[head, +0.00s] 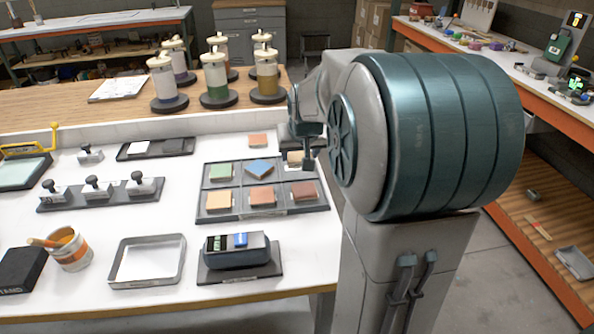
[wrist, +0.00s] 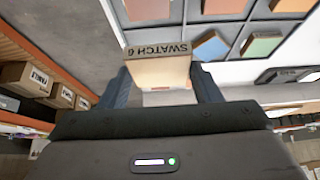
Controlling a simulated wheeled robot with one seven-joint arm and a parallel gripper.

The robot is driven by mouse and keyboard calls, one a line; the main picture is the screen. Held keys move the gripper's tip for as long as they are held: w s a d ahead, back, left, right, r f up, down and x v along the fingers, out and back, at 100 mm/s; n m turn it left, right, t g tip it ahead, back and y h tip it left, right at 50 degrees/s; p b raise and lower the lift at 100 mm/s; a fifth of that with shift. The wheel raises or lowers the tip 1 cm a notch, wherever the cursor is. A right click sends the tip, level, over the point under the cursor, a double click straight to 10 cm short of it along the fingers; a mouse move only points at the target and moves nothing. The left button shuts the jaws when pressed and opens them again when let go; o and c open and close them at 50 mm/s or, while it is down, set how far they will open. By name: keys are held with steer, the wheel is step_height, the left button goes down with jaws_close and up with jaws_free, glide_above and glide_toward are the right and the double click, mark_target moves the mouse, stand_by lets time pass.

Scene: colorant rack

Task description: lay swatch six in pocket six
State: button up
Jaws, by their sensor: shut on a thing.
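Swatch six, a pale beige tile (wrist: 160,72) marked "SWATCH 6" on its edge, is held between the two fingers of my gripper (wrist: 163,88). In the head view the beige swatch (head: 294,158) shows at my gripper (head: 308,160), by the back right of the dark swatch tray (head: 236,214). Green (head: 221,171), blue (head: 259,168), orange (head: 219,201), red-brown (head: 262,195) and dark brown (head: 303,190) swatches lie in the tray. The blue one sits askew. The back right pocket is mostly hidden by my gripper and the swatch. Pocket numbers are unreadable.
A pinkish swatch (head: 258,140) lies behind the tray. A dark box on a base (head: 238,250) stands in front of it, with an open metal frame tray (head: 148,262) to the left. Colorant canisters (head: 216,82) stand behind.

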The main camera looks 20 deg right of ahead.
steer(key=p, duration=0.2)
glide_above(298, 169)
step_height(298, 169, down, 7)
steer(key=shift+s+r, duration=0.1)
steer(key=shift+r, duration=0.1)
steer(key=shift+f, duration=2.1)
steer(key=shift+f, duration=0.2)
steer(key=o, duration=0.7)
steer(key=shift+r, duration=0.1)
